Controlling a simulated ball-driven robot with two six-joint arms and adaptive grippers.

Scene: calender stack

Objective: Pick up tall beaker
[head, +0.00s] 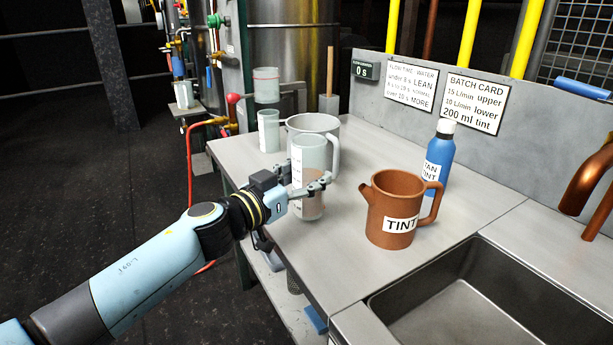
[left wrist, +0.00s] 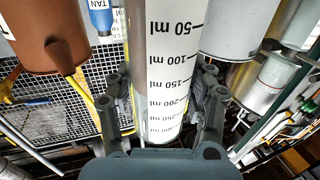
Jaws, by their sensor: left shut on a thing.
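The tall beaker (head: 310,155) is clear, with a white scale strip, and stands upright near the left edge of the bench. Its lower part looks brownish in the head view. My left gripper (head: 312,187) is shut on it from the left, its fingers on either side at about mid-height. In the left wrist view the beaker (left wrist: 165,40) shows its ml marks upside down between the fingers (left wrist: 158,85). I cannot tell whether its base touches the bench. My right gripper is in neither view.
A large pale jug (head: 325,127) stands right behind the beaker, with a smaller beaker (head: 268,135) to its left. A brown TINT jug (head: 385,205) and blue bottle (head: 437,165) stand to the right. A sink (head: 450,310) is at the front right. Bench between is clear.

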